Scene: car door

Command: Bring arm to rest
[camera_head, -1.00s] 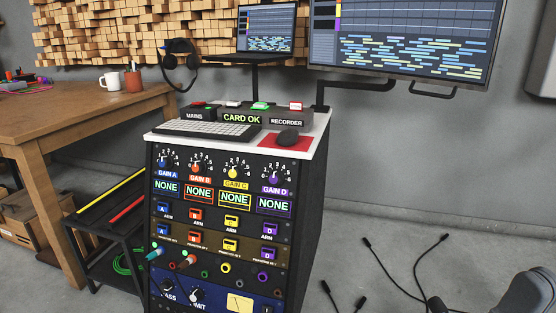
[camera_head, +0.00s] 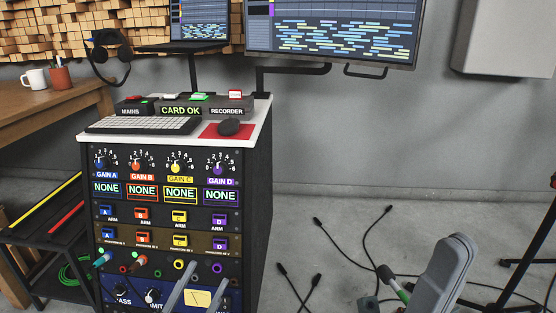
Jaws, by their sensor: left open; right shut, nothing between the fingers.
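My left gripper (camera_head: 207,272) is at the bottom of the view, in front of the lower part of the rack (camera_head: 257,220). Its two thin grey fingers stand apart with nothing seen between them, so it is open. They cover part of the blue bottom panel; I cannot tell whether they touch it. The rack carries GAIN A to D knobs, displays reading NONE, ARM switches and colored jacks.
A keyboard (camera_head: 144,125), a mouse (camera_head: 229,127) on a red pad, and a CARD OK box (camera_head: 182,110) sit on the rack top. Cables (camera_head: 352,245) and a green-ringed connector (camera_head: 400,288) lie on the floor at right. A wooden table (camera_head: 52,105) stands left.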

